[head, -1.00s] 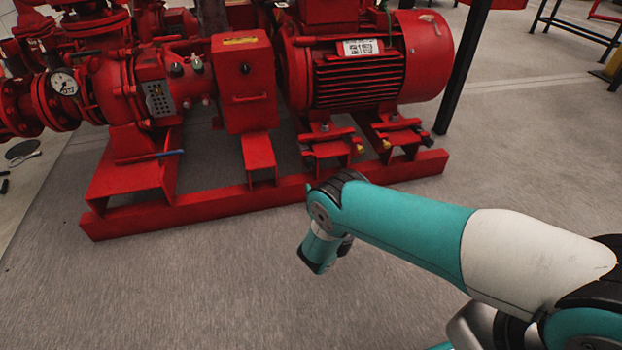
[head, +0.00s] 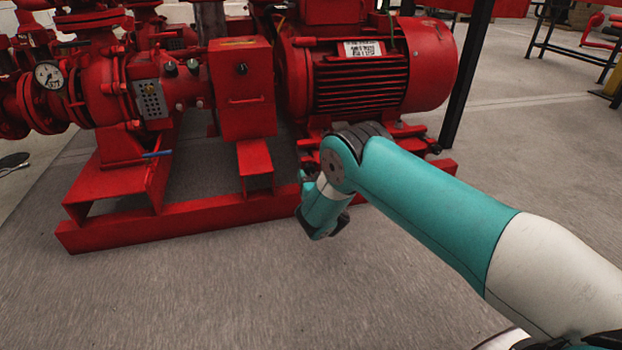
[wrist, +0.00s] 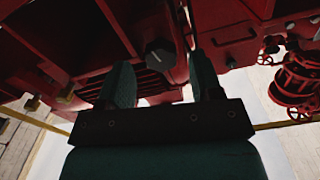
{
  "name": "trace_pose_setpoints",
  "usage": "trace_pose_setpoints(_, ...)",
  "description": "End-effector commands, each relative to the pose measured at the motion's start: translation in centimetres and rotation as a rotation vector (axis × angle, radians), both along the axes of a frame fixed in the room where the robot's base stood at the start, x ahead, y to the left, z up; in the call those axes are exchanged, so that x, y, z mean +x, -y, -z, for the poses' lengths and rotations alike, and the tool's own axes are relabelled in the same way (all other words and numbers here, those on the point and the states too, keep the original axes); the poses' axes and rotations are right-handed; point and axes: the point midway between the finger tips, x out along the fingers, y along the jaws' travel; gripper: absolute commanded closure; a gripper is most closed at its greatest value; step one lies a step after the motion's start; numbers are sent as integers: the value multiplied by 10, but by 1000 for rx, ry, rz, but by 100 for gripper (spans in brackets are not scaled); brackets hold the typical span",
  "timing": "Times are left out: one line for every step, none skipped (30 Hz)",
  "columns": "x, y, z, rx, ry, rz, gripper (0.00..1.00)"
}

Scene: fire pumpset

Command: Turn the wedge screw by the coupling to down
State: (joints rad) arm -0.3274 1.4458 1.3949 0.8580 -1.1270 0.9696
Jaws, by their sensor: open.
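My gripper (wrist: 160,60) is open, its two teal fingers apart in the wrist view. A dark hex-headed screw (wrist: 160,52) shows in the gap between the fingertips, near them. I cannot tell whether the fingers touch it, nor which way it is turned. Other bolt heads, one brownish (wrist: 66,95), show to the left of the fingers. In the head view, my gripper is low beside the red motor's (head: 370,70) foot, mostly hidden by my wrist. The screw is hidden there. The red coupling guard (head: 242,90) stands left of the motor.
The red base frame (head: 170,222) runs along the floor in front of the pump. A black post (head: 468,85) stands right of the motor. The grey floor (head: 180,300) in front is clear. Red handwheels (wrist: 298,112) show at right in the wrist view.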

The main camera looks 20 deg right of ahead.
Motion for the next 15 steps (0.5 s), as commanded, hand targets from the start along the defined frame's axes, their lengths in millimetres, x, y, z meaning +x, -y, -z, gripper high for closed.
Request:
trace_pose_setpoints(5,0,0,2,3,1,41)
trace_pose_setpoints(7,0,0,2,2,1,41)
trace_pose_setpoints(10,0,0,0,2,0,41)
trace_pose_setpoints(12,0,0,1,2,-1,41)
trace_pose_setpoints(13,0,-1,-1,2,-1,41)
trace_pose_setpoints(14,0,-1,0,2,-2,41)
trace_pose_setpoints(15,0,-1,0,2,-3,41)
trace_pose_setpoints(16,-1,-1,-1,2,-3,41)
trace_pose_setpoints(16,-1,-1,-2,3,-4,41)
trace_pose_setpoints(16,-1,-1,-2,2,-4,41)
trace_pose_setpoints(16,-1,-1,-2,2,-4,41)
trace_pose_setpoints(16,-1,-1,-2,2,-4,41)
trace_pose_setpoints(16,-1,-1,-2,2,-4,41)
trace_pose_setpoints(16,-1,-1,-2,2,-4,41)
trace_pose_setpoints(16,-1,-1,-2,2,-4,41)
